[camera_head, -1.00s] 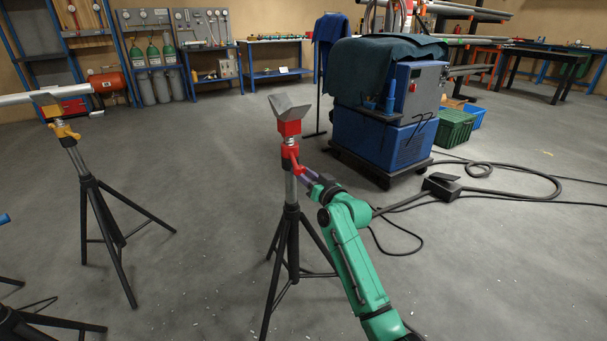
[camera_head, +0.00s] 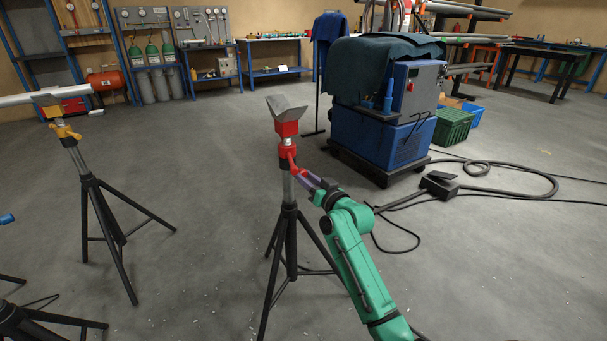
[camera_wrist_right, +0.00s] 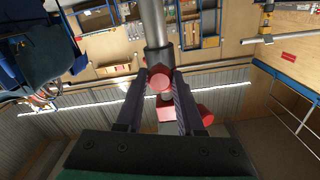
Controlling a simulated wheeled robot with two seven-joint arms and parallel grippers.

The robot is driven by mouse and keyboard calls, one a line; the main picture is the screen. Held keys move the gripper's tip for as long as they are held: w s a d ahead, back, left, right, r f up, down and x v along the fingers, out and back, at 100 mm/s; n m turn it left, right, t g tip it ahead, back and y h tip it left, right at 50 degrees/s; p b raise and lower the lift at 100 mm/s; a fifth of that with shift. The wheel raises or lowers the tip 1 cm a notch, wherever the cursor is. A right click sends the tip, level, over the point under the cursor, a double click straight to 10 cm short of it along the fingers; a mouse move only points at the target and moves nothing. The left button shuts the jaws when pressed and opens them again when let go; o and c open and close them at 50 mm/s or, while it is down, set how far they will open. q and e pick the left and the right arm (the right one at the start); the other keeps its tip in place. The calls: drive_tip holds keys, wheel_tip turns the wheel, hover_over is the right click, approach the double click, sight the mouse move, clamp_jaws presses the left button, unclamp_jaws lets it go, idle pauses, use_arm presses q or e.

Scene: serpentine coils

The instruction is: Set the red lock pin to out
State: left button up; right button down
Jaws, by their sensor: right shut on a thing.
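The red-topped stand (camera_head: 288,210) stands upright on a black tripod in the middle of the head view, with a grey V-shaped cradle (camera_head: 287,105) on its red block (camera_head: 287,128). The red lock pin (camera_head: 291,157) is on the collar below that block. My right gripper (camera_head: 311,180) reaches it from the lower right. In the right wrist view, the dark fingers of my right gripper (camera_wrist_right: 160,100) lie on both sides of a round red knob (camera_wrist_right: 159,79), shut on the pin. The fingers partly hide the red parts behind. My left gripper is not in view.
A yellow-collared stand (camera_head: 66,133) holding a grey pipe (camera_head: 55,93) is at the left. A blue machine cart (camera_head: 380,135) stands behind at the right, with cables and a black pedal (camera_head: 439,185) on the floor. Open floor lies between the stands.

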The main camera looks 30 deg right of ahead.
drive_tip(key=c, duration=0.5)
unclamp_jaws()
drive_tip(key=shift+s+f, duration=0.1)
drive_tip(key=shift+s, duration=0.1)
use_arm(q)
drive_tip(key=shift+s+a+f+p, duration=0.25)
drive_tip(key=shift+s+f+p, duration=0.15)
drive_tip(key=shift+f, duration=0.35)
use_arm(e)
drive_tip(key=s, duration=1.4)
drive_tip(key=shift+s, duration=0.2)
